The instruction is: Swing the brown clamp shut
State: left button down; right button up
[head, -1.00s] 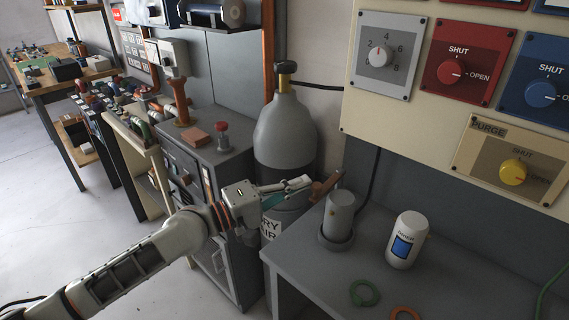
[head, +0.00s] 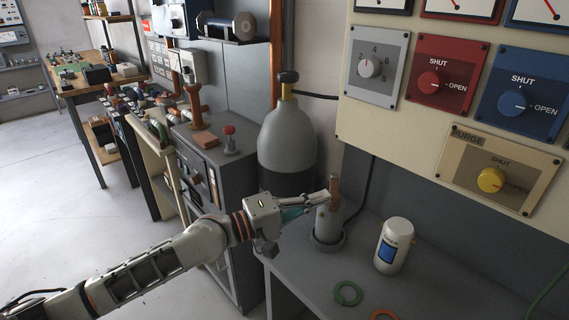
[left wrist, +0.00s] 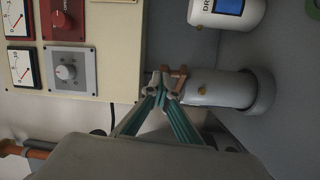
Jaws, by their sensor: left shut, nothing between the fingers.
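The brown clamp (head: 335,190) is at the top of a grey cylinder (head: 328,222) on the bench and stands nearly upright in the head view. It also shows in the left wrist view (left wrist: 175,76), at the cylinder's end. My left gripper (head: 324,197) is shut and empty, its fingertips right at the clamp. In the left wrist view its closed tips (left wrist: 160,90) overlap the clamp's edge; whether they touch it I cannot tell. The fingers hide part of the clamp and cylinder top. My right gripper is not in view.
A white canister (head: 393,248) stands right of the cylinder. A green ring (head: 348,293) and an orange ring (head: 384,315) lie on the bench (head: 440,285). A large grey gas bottle (head: 287,140) stands behind my left gripper. A knob panel (head: 400,120) overhangs the bench.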

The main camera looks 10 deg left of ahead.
pick_arm(q)
jog(key=shift+s+d+r, duration=0.15)
jog(key=shift+s+d, duration=0.4)
jog(key=shift+d, duration=0.15)
jog(key=shift+a, duration=0.1)
jog(key=w+v, duration=0.1)
jog(key=v, duration=1.1)
jog(key=shift+a, duration=0.55)
jog(key=s+a+f+m+t+y, duration=0.1)
jog(key=s+f+m+y, duration=0.2)
jog(key=f, duration=0.8)
jog(key=s+a+f+m+t+y, duration=0.1)
jog(key=s+f+m+y, duration=0.2)
jog(key=f, duration=0.8)
jog(key=s+a+f+m+y, duration=0.1)
jog(key=s+a+f+y, duration=0.2)
jog(key=s+f, duration=0.3)
jog(key=s+a+f+m+g+y, duration=0.1)
jog(key=s+a+f+y, duration=0.3)
jog(key=f, duration=0.4)
jog(key=shift+s+a+f+m, duration=0.3)
jog(key=shift+s+a+m, duration=0.3)
jog(key=shift+s+a, duration=0.3)
